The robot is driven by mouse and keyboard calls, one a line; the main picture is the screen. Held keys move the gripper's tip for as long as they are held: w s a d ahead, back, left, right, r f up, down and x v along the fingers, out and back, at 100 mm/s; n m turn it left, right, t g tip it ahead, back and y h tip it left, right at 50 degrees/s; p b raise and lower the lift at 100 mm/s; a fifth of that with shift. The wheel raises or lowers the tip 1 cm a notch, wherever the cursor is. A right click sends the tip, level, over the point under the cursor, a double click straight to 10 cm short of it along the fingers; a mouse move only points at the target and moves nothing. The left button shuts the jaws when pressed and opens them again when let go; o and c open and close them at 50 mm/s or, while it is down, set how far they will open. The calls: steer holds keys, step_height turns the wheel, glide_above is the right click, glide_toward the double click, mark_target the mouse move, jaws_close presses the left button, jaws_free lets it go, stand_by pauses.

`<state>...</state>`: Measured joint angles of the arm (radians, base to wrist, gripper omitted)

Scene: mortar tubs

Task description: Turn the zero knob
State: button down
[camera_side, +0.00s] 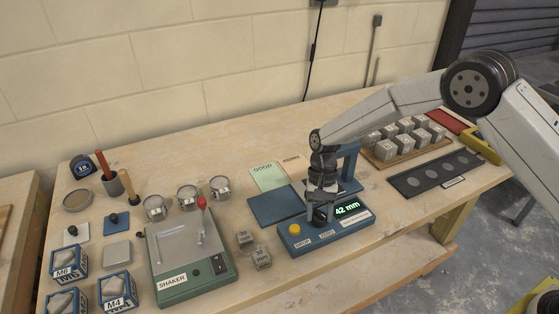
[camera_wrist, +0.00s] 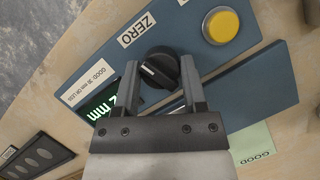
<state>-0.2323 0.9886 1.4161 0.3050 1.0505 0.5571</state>
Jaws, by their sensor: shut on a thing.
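The zero knob (camera_wrist: 159,67) is a black round knob with a white pointer line, set on a blue panel next to a ZERO label (camera_wrist: 137,29). In the wrist view my gripper (camera_wrist: 160,72) has its two fingers on either side of the knob, shut on it. In the side view my gripper (camera_side: 319,218) points down at the panel (camera_side: 292,247) and mostly hides the knob. The green display (camera_side: 347,207) on the panel reads 42 mm; in the wrist view my left finger partly covers it.
A yellow button (camera_side: 295,229) sits left of the knob. A blue plate (camera_side: 275,205) and GOOD card (camera_side: 267,177) lie behind. The green shaker (camera_side: 190,258) stands left. A tray of cubes (camera_side: 408,155) and dark strip (camera_side: 435,175) lie right.

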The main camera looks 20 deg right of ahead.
steer(key=shift+a+n+g+h, duration=0.15)
steer(key=shift+n+h, duration=0.4)
steer(key=shift+n, duration=0.9)
steer(key=shift+d+n+g+h, duration=0.1)
steer(key=shift+n+g+h, duration=0.3)
steer(key=shift+n, duration=1.05)
steer(key=shift+c, duration=0.7)
jaws_free()
steer(key=shift+t, duration=0.25)
steer(key=shift+w+r, duration=0.1)
steer(key=v, duration=0.7)
steer(key=shift+r, duration=0.25)
steer(key=shift+w+a, duration=0.15)
steer(key=shift+r, duration=0.1)
